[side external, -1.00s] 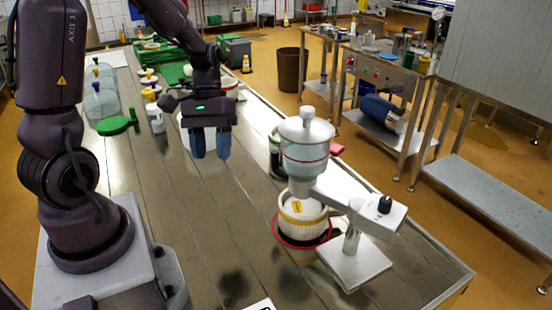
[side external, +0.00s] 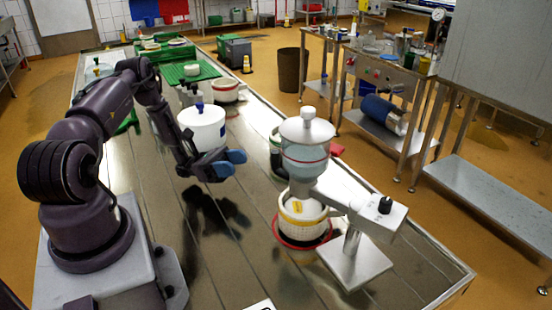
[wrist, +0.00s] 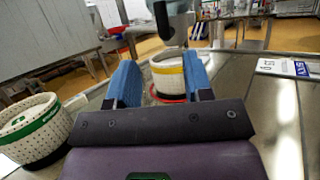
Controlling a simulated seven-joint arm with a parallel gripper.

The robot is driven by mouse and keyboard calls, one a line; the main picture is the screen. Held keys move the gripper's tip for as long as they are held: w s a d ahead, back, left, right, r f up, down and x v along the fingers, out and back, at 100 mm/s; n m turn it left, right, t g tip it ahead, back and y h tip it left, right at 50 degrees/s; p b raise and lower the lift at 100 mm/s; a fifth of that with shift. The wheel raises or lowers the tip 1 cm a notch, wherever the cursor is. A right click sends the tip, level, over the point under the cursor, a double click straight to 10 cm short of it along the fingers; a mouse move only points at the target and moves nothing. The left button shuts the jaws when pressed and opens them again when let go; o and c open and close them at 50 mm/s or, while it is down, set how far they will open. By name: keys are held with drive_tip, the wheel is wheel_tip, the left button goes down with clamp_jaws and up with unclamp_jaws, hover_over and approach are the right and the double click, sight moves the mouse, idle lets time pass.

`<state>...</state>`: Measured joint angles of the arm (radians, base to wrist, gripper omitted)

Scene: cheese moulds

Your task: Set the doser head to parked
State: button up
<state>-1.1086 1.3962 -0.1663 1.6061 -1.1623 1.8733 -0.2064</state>
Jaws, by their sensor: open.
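The doser head (side external: 305,155), a pale hopper with a lidded top, sits on a white arm (side external: 350,195) over a white mould with a yellow band (side external: 303,214). The white arm carries a black knob (side external: 385,204) and stands on a square metal base (side external: 355,260). My gripper (side external: 230,163) is open and empty, left of the doser and apart from it. In the wrist view my blue fingers (wrist: 160,85) point toward the yellow-banded mould (wrist: 168,76) and the lower part of the doser head (wrist: 173,20). The head's top is cut off there.
A white tub with a blue knob (side external: 203,127) stands behind my gripper. A green-banded mould (wrist: 34,130) is at the wrist view's left. A white printed card (wrist: 284,68) lies at its right. Bare steel table (side external: 245,260) lies in front of the doser.

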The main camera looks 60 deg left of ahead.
sight(276, 164)
drive_tip(key=x, duration=1.3)
drive_tip(key=shift+s+r, duration=0.1)
drive_tip(key=shift+s, duration=0.05)
drive_tip(key=shift+c, duration=0.2)
clamp_jaws()
